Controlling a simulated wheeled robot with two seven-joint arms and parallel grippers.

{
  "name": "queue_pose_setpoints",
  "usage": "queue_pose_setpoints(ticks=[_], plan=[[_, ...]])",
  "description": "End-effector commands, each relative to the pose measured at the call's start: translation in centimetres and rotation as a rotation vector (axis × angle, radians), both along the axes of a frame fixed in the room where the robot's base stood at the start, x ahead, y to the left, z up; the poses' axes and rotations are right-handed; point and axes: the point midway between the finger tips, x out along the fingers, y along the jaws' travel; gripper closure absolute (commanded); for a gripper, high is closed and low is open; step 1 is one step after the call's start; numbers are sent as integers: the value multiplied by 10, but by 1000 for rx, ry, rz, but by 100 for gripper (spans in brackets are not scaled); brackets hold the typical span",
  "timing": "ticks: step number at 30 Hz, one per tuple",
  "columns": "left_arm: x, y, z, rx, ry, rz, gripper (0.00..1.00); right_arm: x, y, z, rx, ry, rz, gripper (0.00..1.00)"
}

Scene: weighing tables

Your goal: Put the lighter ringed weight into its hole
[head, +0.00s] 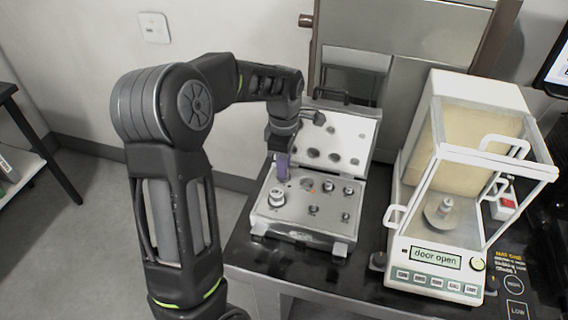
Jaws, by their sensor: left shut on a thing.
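My left gripper (282,170) points down over the back left part of the open weight box (262,222). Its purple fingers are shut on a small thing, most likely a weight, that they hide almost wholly. A reddish round spot (307,184) shows near the fingers. Another weight (447,205) stands on the balance pan. Rings on the weights are too small to tell. My right gripper is out of view.
The balance (437,262) stands right of the box on the black table (357,265); its display reads "door open". The box's raised lid (345,135) stands behind the fingers. HIGH and LOW marked pads (514,297) lie at the far right.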

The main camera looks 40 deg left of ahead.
Motion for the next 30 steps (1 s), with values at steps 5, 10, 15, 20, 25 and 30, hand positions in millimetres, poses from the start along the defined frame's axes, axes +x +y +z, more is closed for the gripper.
queue_pose_setpoints(ticks=[5,10,15,20,25,30], plan=[[0,0,-6,0,0,0,100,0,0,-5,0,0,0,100],[0,0,-9,0,0,0,100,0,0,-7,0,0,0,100],[0,0,-9,0,0,0,100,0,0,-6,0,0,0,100],[0,0,-9,0,0,0,73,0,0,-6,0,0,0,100],[0,0,-9,0,0,0,60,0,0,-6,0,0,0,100],[0,0,-9,0,0,0,53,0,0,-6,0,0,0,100]])
